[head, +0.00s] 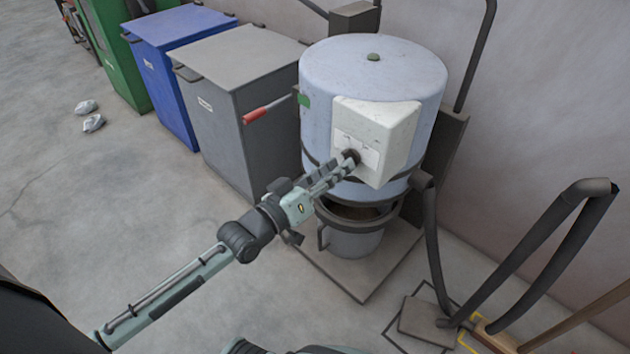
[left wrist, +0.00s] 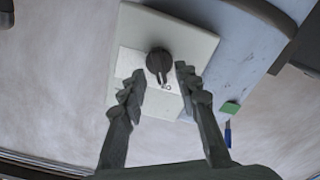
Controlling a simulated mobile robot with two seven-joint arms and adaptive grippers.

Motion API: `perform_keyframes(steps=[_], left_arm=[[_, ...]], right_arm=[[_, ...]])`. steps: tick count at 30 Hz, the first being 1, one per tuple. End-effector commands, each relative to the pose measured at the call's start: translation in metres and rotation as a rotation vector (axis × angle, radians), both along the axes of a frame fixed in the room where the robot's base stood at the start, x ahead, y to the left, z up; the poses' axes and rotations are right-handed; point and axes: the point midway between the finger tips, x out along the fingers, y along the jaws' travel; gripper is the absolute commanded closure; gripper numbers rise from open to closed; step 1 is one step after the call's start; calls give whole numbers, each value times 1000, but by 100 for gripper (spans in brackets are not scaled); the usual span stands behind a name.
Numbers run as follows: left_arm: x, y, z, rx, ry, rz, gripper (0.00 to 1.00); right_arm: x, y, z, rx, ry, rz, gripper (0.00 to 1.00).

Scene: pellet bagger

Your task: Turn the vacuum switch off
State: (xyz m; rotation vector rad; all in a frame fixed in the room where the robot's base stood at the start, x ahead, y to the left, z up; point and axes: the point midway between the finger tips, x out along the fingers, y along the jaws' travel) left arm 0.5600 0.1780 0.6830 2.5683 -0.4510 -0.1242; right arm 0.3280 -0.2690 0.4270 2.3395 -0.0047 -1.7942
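The vacuum switch is a dark round rotary knob (head: 351,156) on a pale label plate of the white control box (head: 394,122). The box is fixed to the front of a light blue-grey drum (head: 338,75). My left gripper (head: 339,168) is at the knob, its fingers partly covering it in the head view. In the left wrist view the knob (left wrist: 158,61) has its pointer towards the gripper, near small print I cannot read surely. The left gripper (left wrist: 160,77) is open, a fingertip on each side of the pointer with gaps showing. My right gripper is not in view.
A bucket (head: 352,238) hangs or stands below the drum. A dark hose (head: 530,245) loops at right. The floor at left is mostly clear.

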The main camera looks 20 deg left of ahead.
Motion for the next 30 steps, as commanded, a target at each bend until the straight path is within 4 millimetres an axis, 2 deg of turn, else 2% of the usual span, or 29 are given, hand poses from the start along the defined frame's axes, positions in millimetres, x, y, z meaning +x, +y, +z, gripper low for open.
perform_keyframes(steps=[9,15,20,30], left_arm=[[-65,23,-2,3,5,-1,68],[-91,33,-1,1,4,-1,68],[-99,35,0,0,2,-1,68],[-99,36,0,1,2,-1,68]], right_arm=[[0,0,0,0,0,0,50],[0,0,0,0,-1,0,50],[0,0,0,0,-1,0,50],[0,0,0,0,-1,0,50]])
